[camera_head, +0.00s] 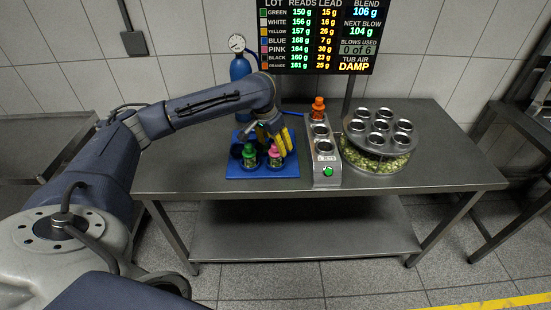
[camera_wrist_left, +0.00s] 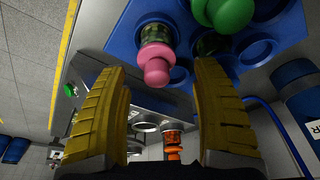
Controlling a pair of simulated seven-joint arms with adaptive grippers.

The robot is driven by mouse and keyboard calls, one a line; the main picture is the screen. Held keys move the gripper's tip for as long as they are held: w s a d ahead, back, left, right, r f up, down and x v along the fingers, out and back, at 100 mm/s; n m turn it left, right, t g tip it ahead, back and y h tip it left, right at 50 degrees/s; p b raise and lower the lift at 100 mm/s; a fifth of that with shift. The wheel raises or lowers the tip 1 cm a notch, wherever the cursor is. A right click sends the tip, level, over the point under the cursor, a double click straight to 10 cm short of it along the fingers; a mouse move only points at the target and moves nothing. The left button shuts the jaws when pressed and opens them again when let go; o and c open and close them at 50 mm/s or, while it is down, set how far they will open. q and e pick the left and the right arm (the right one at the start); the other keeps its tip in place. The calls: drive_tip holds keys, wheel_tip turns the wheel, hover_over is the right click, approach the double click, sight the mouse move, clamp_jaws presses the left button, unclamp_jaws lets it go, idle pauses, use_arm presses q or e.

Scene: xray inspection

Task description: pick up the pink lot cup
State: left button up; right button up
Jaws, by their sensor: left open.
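The pink lot cup (camera_head: 274,158), a clear cup with greenish contents and a pink knobbed lid, stands at the front right of a blue rack (camera_head: 236,172). In the left wrist view the pink cup (camera_wrist_left: 157,62) shows just beyond the fingertips, between their lines. My left gripper (camera_head: 281,147) has yellow ribbed fingers, is open and empty, and is close above and behind the pink cup. In the wrist view the gripper (camera_wrist_left: 160,78) shows a wide gap. I cannot tell whether a finger touches the cup. My right gripper is not in view.
A green-lidded cup (camera_head: 249,154) stands left of the pink one, close by. Right of the rack are a grey blower station (camera_head: 327,172) with an orange-topped cup (camera_head: 318,106) and a round carousel (camera_head: 380,140). A blue gas bottle (camera_head: 241,72) stands behind. The table's right end (camera_head: 450,165) is clear.

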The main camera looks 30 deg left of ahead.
sight(277, 151)
use_arm(q)
drive_tip(key=shift+x, duration=2.05)
drive_tip(key=shift+s+d, duration=0.15)
drive_tip(key=c, duration=1.4)
